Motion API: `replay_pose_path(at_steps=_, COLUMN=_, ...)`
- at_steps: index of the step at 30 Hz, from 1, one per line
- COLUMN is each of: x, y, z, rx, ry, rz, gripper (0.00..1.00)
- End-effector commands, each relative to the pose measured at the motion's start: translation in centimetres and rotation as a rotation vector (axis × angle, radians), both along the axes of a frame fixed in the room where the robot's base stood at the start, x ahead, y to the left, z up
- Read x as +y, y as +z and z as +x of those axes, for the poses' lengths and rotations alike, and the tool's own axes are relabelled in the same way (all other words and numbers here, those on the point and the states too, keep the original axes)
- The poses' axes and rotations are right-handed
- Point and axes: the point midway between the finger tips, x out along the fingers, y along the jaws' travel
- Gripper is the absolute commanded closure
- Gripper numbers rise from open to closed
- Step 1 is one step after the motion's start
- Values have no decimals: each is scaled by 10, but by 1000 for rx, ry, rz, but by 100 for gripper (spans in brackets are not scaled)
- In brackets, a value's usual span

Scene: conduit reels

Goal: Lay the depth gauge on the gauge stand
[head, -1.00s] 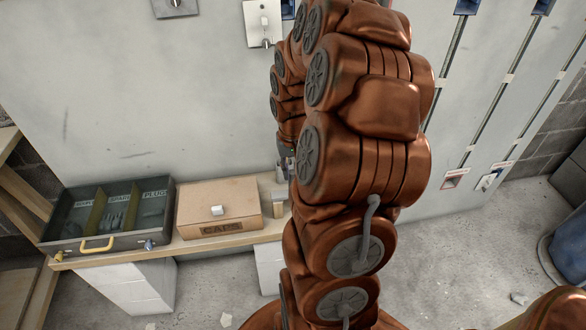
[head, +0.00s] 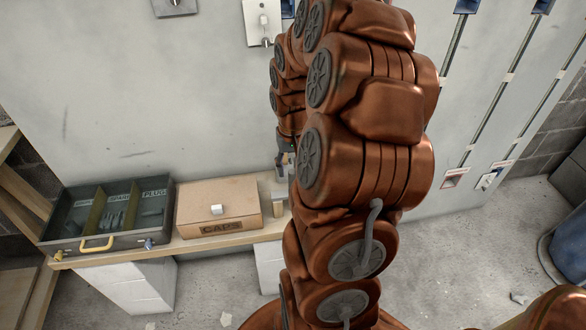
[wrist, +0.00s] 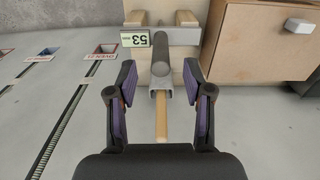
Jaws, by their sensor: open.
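The depth gauge (wrist: 160,52) shows in the wrist view as a dark grey rod with a light grey crossbar and a small green display reading 53. Its crossbar lies across or just over two wooden blocks that look like the gauge stand (wrist: 187,18); whether it touches both I cannot tell. A light grey forked piece and a narrow wooden strip show nearer to me. My gripper (wrist: 160,95) is open, its two fingers apart on either side of the forked piece, with a gap on each side. In the head view my gripper (head: 283,162) is mostly hidden by my arm.
A cardboard box marked CAPS (head: 218,207) stands beside the stand; it also shows in the wrist view (wrist: 262,42). An open grey case (head: 105,215) with compartments is farther left on the wooden shelf (head: 195,243). The wall panel has vertical slots on the right.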

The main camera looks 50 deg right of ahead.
Motion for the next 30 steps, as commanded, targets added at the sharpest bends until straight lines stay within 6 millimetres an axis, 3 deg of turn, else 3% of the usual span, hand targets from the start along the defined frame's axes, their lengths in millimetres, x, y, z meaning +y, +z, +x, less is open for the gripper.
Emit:
replay_pose_path(at_steps=9, x=1, y=61, z=0, rx=-7, ry=1, rz=-4, gripper=49)
replay_pose_path(at_steps=15, x=1, y=91, z=-1, rx=-5, ry=0, rz=-3, gripper=49)
replay_pose_path(at_steps=21, x=2, y=104, z=-2, rx=-1, ry=1, rz=0, gripper=49)
replay_pose_path(at_steps=30, x=4, y=106, z=-2, rx=0, ry=5, rz=1, gripper=49)
